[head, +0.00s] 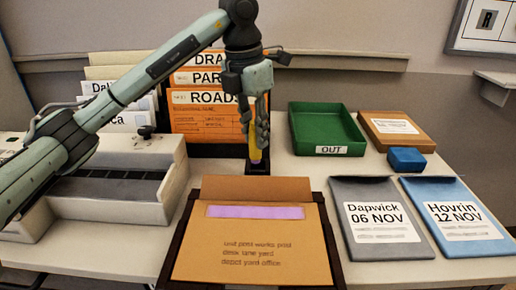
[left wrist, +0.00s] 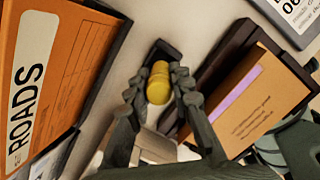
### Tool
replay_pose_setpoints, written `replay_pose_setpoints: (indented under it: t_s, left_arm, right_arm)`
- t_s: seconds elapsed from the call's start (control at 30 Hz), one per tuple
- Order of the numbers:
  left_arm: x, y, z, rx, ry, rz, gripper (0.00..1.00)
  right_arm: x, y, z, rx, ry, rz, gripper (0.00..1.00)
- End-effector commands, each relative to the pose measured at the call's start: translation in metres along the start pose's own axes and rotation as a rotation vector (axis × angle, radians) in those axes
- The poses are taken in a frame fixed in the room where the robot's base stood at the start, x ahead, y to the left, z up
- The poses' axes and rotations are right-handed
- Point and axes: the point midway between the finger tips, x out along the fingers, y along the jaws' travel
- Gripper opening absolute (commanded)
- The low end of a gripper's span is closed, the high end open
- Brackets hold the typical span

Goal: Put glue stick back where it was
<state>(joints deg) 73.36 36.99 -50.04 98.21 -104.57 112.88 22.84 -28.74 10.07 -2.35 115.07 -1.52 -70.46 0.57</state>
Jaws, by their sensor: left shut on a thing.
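The glue stick (head: 256,156) shows yellow between the fingers of my left gripper (head: 257,138), which points down and is shut on it. The left wrist view shows its rounded yellow end (left wrist: 158,84) between the two dark fingers (left wrist: 160,98). A small black holder (head: 257,169) stands on the table directly below the stick in the head view, and its dark rim (left wrist: 165,50) shows beside the stick in the wrist view. I cannot tell whether the stick's lower end is inside the holder or just above it. My right gripper is not in view.
A brown envelope (head: 255,245) with a purple strip lies on a dark tray in front. Orange folders (head: 200,125) stand behind to the left. A grey-white machine (head: 120,190) is at left. A green OUT tray (head: 325,128), blue block (head: 407,159) and two labelled pouches (head: 378,235) are at right.

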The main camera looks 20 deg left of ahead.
Motion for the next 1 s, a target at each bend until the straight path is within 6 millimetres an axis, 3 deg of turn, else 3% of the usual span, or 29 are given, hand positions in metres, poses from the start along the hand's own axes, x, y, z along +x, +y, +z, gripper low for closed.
replay_pose_setpoints:
  t_s: [0.13,0.43,0.83,0.87,1.0]
  left_arm:
    - [0.007,-0.001,0.005,-0.001,0.001,0.0,0.0]
    - [0.043,-0.002,-0.001,0.0,0.001,-0.001,0.0]
    - [0.047,-0.001,-0.002,0.0,0.0,0.0,0.0]
    - [0.047,-0.001,-0.002,0.0,0.0,0.0,0.22]
    - [0.046,-0.001,-0.002,0.0,0.0,0.0,0.4]
  right_arm:
    - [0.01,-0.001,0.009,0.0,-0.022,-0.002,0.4]
    - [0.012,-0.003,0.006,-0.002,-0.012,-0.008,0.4]
    - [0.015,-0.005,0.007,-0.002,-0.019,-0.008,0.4]
    - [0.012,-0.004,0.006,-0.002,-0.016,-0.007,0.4]
    - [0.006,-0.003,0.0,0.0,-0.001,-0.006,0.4]
